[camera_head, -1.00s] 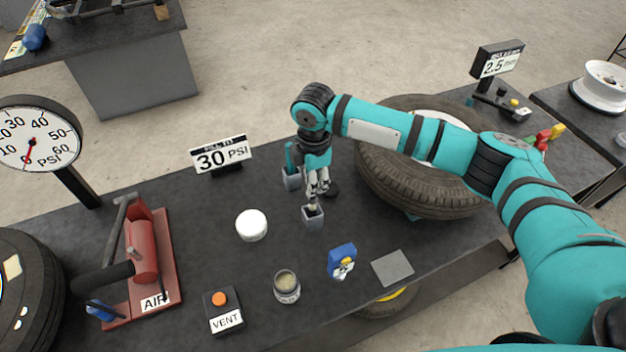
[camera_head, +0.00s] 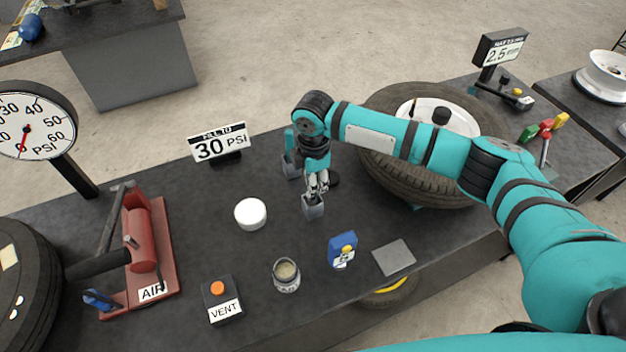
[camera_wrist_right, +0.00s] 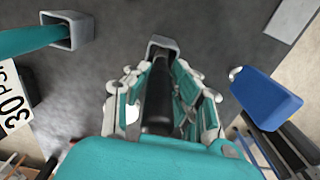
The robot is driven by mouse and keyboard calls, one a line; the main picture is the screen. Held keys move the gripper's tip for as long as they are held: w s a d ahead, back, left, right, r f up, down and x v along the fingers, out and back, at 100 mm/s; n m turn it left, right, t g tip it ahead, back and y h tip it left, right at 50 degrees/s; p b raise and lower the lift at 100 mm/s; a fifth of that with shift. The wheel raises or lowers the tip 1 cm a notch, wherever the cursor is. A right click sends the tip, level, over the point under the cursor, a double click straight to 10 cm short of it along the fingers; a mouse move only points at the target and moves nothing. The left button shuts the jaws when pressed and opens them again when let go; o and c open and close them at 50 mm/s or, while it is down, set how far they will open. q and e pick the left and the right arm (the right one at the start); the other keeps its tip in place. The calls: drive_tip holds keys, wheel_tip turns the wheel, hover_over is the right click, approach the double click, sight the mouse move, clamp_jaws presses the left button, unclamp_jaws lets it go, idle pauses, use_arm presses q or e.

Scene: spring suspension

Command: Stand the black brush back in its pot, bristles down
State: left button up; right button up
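My right gripper (camera_head: 316,190) points down over a small grey pot (camera_head: 313,209) on the dark bench. In the right wrist view the gripper (camera_wrist_right: 165,95) has its fingers on both sides of the black brush (camera_wrist_right: 157,98) and is shut on its handle. The brush runs from the fingers toward the mouth of the grey pot (camera_wrist_right: 164,43). Its lower end appears inside the pot, and the bristles are hidden. My left gripper is not in view.
A second grey pot (camera_head: 290,168) holds a teal-handled tool (camera_wrist_right: 25,39), behind and left. A tyre (camera_head: 400,183) lies close on the right. A blue box (camera_head: 342,250), a white round lid (camera_head: 250,214) and a jar (camera_head: 286,274) stand nearer the front.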

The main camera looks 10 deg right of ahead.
drive_tip(key=o, duration=0.5)
drive_tip(key=shift+o, duration=0.2)
drive_tip(key=shift+r, duration=0.1)
wheel_tip(320, 180, up, 12)
drive_tip(key=shift+s+f, duration=0.1)
drive_tip(key=shift+s, duration=0.05)
idle(0.9)
